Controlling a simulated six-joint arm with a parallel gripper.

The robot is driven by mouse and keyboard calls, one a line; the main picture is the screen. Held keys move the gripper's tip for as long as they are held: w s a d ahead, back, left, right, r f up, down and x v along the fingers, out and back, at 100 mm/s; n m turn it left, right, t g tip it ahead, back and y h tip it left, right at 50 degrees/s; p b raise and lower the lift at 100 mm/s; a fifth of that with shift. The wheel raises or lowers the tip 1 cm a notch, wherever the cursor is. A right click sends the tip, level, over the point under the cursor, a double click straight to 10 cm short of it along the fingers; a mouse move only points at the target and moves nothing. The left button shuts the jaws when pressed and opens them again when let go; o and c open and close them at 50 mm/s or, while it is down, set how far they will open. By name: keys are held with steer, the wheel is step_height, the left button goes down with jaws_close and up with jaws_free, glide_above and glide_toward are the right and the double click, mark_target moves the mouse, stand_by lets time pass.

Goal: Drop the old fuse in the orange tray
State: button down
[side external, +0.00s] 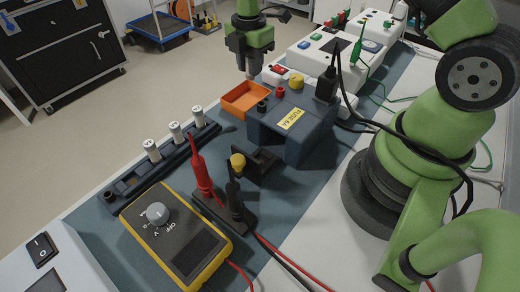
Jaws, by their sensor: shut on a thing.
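My gripper (250,66) points down above the far side of the orange tray (236,108). It is shut on the old fuse (250,76), of which only a small, pale end shows below the fingers. The fuse is apart from the tray floor. The orange tray is shallow and open, and its visible floor is empty. It sits beside a dark box (312,140) with a yellow fuse label.
Several white cylinders, one here (151,150), stand in a dark rack (128,190). A yellow multimeter (195,262), red probe (200,170) and black probe (234,198) are in front. A yellow cap (238,160) rests on a black stand. White units with cables stand behind the box.

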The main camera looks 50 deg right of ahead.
mark_target(251, 100)
steer(key=shift+f, duration=2.7)
steer(key=c, duration=0.9)
jaws_free()
